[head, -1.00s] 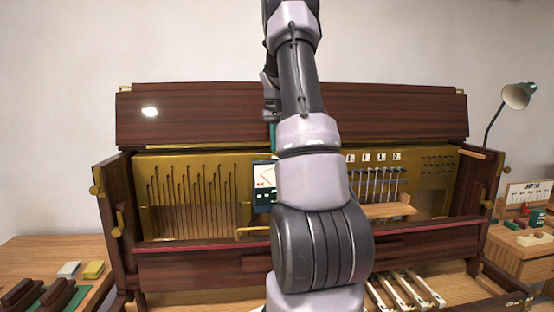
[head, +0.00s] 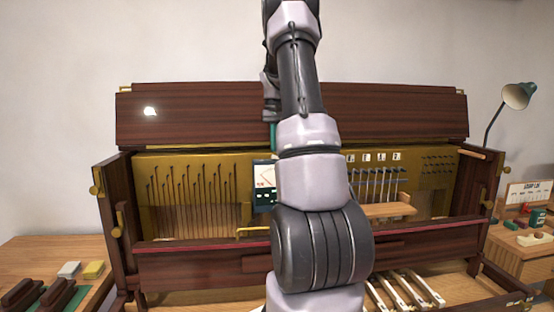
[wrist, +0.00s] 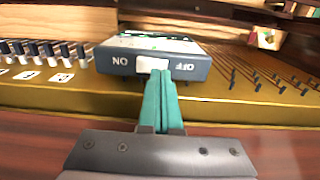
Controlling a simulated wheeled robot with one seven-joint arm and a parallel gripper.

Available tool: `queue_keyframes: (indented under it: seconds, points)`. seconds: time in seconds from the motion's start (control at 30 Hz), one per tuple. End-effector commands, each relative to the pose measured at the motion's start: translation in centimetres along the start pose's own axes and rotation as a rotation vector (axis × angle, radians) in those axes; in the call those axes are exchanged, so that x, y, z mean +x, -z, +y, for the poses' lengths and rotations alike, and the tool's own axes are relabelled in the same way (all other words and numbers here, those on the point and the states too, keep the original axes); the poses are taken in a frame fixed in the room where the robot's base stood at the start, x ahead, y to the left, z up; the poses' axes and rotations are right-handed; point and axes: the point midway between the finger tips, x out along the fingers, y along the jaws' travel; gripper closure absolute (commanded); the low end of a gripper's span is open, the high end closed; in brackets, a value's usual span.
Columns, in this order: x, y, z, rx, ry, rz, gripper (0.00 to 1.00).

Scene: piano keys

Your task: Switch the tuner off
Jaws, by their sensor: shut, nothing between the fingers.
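The tuner (head: 264,197) is a dark box with a lit pale screen, standing against the brass plate, partly hidden by my arm in the head view. In the wrist view the tuner (wrist: 112,64) shows its edge with a white switch (wrist: 146,63) between the ON and OFF labels, which appear upside down. My gripper (wrist: 161,74) has teal fingers shut together, with nothing between them. Their tips overlap the right part of the switch, on the OFF side; I cannot tell whether they touch it. In the head view a teal finger (head: 273,134) shows above the tuner.
Thin strings and pins (head: 190,190) stand left of the tuner. A row of hammers (head: 377,184) stands at the right. The raised wooden lid (head: 200,115) is behind, and a wooden rail (head: 190,262) runs across the front.

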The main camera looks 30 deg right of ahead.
Motion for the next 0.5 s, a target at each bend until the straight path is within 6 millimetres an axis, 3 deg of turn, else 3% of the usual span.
queue_keyframes:
  seconds: [0.5]
  points:
    - [0.81,0.01,-0.01,0.000,0.000,0.000,1.00]
